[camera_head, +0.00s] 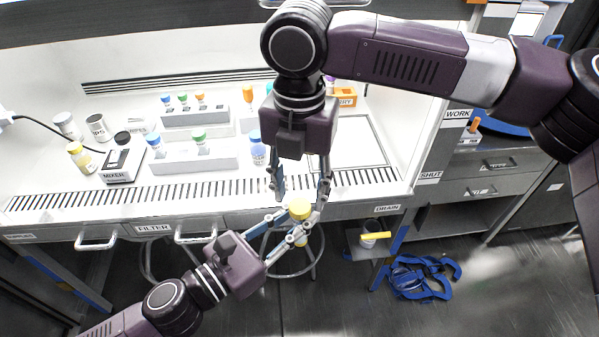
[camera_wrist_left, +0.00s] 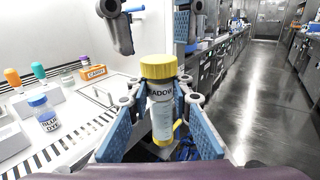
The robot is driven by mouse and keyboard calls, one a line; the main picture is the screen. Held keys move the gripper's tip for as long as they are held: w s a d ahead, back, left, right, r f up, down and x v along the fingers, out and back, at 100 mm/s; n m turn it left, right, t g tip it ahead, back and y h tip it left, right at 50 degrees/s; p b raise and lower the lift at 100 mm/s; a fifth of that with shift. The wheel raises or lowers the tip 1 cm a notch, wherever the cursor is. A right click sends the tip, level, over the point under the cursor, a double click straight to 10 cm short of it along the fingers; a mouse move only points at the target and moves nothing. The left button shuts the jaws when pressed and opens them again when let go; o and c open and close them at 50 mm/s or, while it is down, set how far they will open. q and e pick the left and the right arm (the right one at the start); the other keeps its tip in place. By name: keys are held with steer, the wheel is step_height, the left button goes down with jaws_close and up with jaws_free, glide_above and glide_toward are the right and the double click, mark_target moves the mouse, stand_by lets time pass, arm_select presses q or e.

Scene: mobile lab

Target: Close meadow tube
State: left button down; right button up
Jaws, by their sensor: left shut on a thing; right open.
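The meadow tube (camera_wrist_left: 161,112) is a clear tube with a white label, partly hidden, reading "ADOW". A yellow cap (camera_wrist_left: 158,67) sits on its top; whether it is tight I cannot tell. The cap also shows in the head view (camera_head: 299,208). My left gripper (camera_head: 292,228) is shut on the tube and holds it upright in front of the bench edge. My right gripper (camera_head: 300,193) points down from above, open and empty. Its fingers are spread above the cap, one to each side, and appear apart from it.
The bench holds white racks (camera_head: 195,158) with capped vials, a mixer (camera_head: 122,162), a blue dye bottle (camera_wrist_left: 44,115) and an orange carry box (camera_head: 346,97). A stool (camera_head: 297,262) stands below the grippers. A beaker (camera_head: 371,230) sits on a low shelf at right. Blue straps (camera_head: 420,277) lie on the floor.

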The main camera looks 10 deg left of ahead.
steer(key=shift+f, duration=1.25)
steer(key=shift+c, duration=0.6)
